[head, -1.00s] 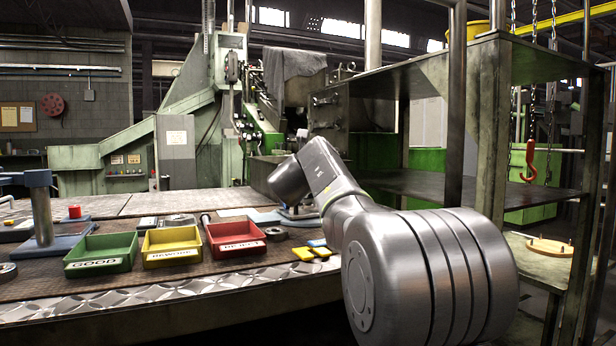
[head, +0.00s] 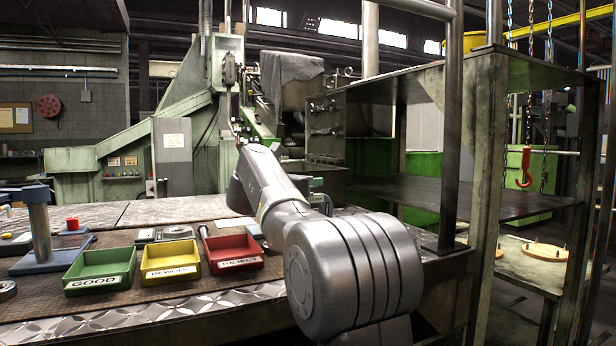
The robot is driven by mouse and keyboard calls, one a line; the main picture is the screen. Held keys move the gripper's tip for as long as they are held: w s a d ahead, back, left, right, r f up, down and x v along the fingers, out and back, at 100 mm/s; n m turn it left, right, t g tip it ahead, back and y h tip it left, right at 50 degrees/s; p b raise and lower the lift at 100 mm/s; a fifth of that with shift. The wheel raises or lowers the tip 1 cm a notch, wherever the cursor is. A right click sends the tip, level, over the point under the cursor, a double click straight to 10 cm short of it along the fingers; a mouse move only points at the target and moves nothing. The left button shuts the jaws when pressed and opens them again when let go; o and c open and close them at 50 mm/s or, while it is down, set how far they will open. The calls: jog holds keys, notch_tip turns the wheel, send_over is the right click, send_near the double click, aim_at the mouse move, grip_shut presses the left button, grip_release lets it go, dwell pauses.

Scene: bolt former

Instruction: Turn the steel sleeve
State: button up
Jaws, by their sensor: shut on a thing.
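My arm (head: 355,275) crosses the middle of the head view, its forearm reaching away over the bench to a rounded wrist joint. My gripper does not show; the wrist and forearm hide that area. I cannot pick out the steel sleeve with certainty. A small fixture (head: 318,200) with a pale block shows just right of the forearm, partly covered by it.
A green bin (head: 98,285) marked GOOD, a yellow bin (head: 170,272) marked REWORK and a red bin (head: 236,262) marked REJECT stand left of my arm. A blue-based post (head: 40,225) stands farther left. A steel rack (head: 480,150) bounds the right.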

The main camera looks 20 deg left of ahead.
jog(key=shift+r+m+h+p, duration=0.1)
jog(key=shift+m+h+p, duration=0.3)
jog(key=shift+h, duration=0.2)
jog(key=o, duration=1)
jog(key=p+v, duration=0.2)
jog(key=v, duration=1.2)
jog(key=shift+r, duration=0.2)
jog(key=shift+c, duration=0.3)
